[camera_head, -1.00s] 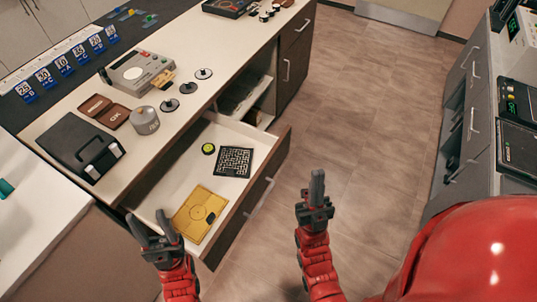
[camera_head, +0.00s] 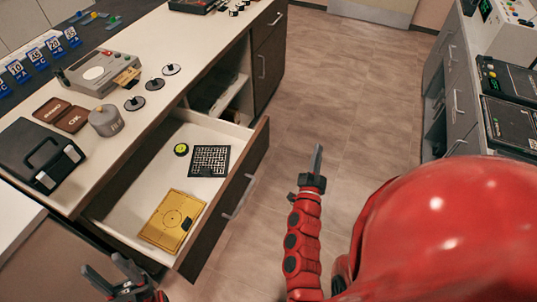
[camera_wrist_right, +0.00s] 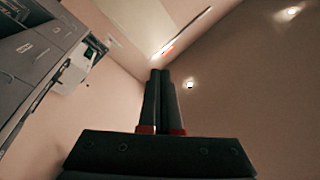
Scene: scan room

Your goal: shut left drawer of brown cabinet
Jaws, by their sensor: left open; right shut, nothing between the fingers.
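The left drawer (camera_head: 236,196) of the brown cabinet (camera_head: 183,72) is pulled out, with its brown front and metal handle facing the aisle. In it lie a yellow plate (camera_head: 172,222), a black-and-white grid card (camera_head: 210,160) and a small round green-and-black item (camera_head: 181,149). My left gripper (camera_head: 112,272) is open and empty at the lower left, in front of the drawer's near side and apart from it. My right gripper (camera_head: 317,160) is shut and empty, pointing up over the floor to the right of the drawer front. Its closed fingers also show in the right wrist view (camera_wrist_right: 160,100).
The cabinet top holds a black case (camera_head: 38,153), a grey cylinder (camera_head: 105,120), brown plaques (camera_head: 62,114) and a grey device (camera_head: 98,72). Grey cabinets (camera_head: 459,90) with instruments stand at the right. The floor (camera_head: 350,90) between is clear.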

